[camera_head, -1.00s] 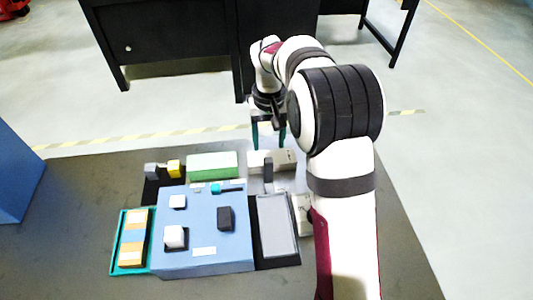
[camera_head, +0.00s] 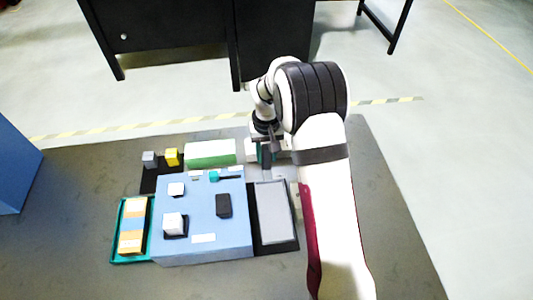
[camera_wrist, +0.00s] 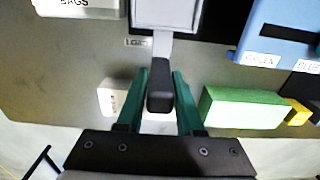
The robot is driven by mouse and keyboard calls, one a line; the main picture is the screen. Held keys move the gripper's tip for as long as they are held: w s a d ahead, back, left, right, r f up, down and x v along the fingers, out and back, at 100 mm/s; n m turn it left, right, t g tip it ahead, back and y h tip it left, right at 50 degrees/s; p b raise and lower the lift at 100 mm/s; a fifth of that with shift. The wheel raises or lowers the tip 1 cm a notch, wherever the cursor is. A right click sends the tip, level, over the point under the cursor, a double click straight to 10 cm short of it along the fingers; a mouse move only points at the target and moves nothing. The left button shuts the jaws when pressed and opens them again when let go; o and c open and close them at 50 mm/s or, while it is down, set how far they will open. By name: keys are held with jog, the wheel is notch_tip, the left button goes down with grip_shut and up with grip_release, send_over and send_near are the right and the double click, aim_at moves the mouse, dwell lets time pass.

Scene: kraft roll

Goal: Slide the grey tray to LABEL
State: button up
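The grey tray (camera_head: 274,208) lies flat on a black strip right of the blue block. In the wrist view its near end (camera_wrist: 165,14) shows at the top, with a light stem running to a dark upright handle (camera_wrist: 160,88). My gripper (camera_head: 262,152) is down at this handle. A small tag (camera_wrist: 138,42) beside the stem seems to read LABEL. My arm partly hides the handle in the head view.
A green-and-white box (camera_head: 210,154) stands left of my gripper, with a yellow block (camera_head: 171,157) beyond it. A white block (camera_wrist: 112,97) stands close to the left finger. A white BAGS block (camera_wrist: 75,8) is near the tray. The blue block (camera_head: 205,220) borders the tray's left.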

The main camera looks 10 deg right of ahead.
grip_shut()
dwell(1.1)
